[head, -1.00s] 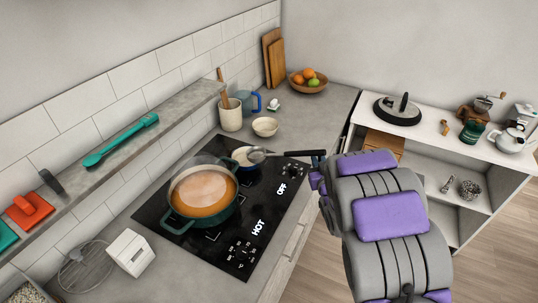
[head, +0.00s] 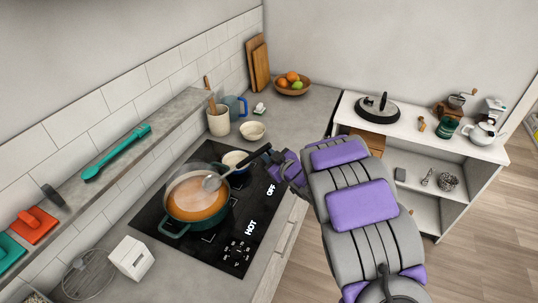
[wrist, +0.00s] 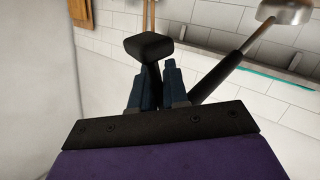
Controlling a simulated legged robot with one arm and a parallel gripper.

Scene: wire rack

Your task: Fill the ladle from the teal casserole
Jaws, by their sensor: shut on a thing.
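The teal casserole (head: 170,226) sits on the black cooktop in the head view, filled with orange-brown soup (head: 190,197) and faintly steaming. My gripper (head: 284,168) is to the right of the pot, shut on the ladle's black handle (head: 253,158). In the wrist view, the fingers (wrist: 156,88) close around the black handle (wrist: 218,77), and the metal bowl (wrist: 285,11) shows at the upper right.
A small pot (head: 235,160) stands behind the casserole on the cooktop (head: 225,236). A white block (head: 130,257) and a wire strainer (head: 88,270) lie at the front left. A cream bowl (head: 252,131) and a utensil crock (head: 218,122) stand farther back. A shelf (head: 150,146) runs along the wall.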

